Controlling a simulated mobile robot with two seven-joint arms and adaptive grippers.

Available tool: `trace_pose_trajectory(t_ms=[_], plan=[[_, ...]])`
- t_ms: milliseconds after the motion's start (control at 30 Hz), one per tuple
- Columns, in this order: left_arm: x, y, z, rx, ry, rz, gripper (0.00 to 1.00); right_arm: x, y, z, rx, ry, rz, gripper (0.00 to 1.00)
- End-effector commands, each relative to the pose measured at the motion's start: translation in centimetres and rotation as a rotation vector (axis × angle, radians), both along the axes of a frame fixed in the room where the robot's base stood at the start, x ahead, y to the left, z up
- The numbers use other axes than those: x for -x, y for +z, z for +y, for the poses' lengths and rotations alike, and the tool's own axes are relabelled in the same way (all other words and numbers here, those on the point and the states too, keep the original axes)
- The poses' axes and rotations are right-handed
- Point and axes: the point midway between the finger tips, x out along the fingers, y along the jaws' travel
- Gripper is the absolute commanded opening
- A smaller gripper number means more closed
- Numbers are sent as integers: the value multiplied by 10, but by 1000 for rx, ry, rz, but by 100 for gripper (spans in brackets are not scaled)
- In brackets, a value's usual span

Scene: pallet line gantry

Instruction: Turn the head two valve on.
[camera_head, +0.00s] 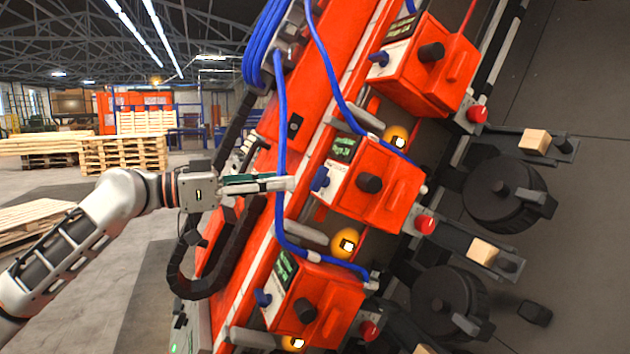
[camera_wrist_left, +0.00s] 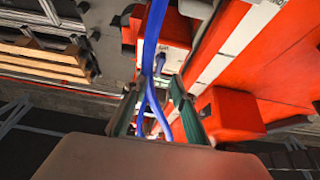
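Three orange head units stand in a slanted row in the head view: an upper one (camera_head: 425,65), a middle one (camera_head: 375,190) and a lower one (camera_head: 318,305). Each has a small display and a blue valve handle on its left side. The middle handle (camera_head: 320,178) lies just right of my left gripper (camera_head: 290,184), with a small gap visible. The upper handle (camera_head: 379,58) and lower handle (camera_head: 262,297) are farther off. The display numbers are too small to read. In the left wrist view my left gripper's fingers (camera_wrist_left: 153,98) are apart. My right gripper is out of view.
A blue hose (camera_head: 281,130) hangs by my left fingertips; blue hoses (camera_wrist_left: 153,50) also run between the fingers in the wrist view. A black cable chain (camera_head: 190,285) curves below the gripper. Orange gantry beams surround the heads. Wooden pallets (camera_head: 125,155) stand far left.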

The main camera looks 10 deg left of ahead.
Motion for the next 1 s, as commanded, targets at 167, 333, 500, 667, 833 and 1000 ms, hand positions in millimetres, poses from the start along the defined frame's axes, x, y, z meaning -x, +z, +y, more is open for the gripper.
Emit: trace_pose_trajectory(t_ms=[167, 333, 500, 667, 833, 1000], plan=[[-15, 3, -25, 3, -3, -1, 26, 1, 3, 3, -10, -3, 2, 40], [-28, 2, -44, 2, -1, 0, 26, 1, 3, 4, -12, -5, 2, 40], [-35, 1, -53, 1, -1, 0, 26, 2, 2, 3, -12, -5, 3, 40], [-37, 0, -55, 1, 0, 0, 26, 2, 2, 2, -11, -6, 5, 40], [-36, 0, -55, 1, 0, 1, 15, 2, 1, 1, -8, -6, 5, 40], [-36, 0, -55, 1, 0, 1, 0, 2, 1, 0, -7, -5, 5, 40]])
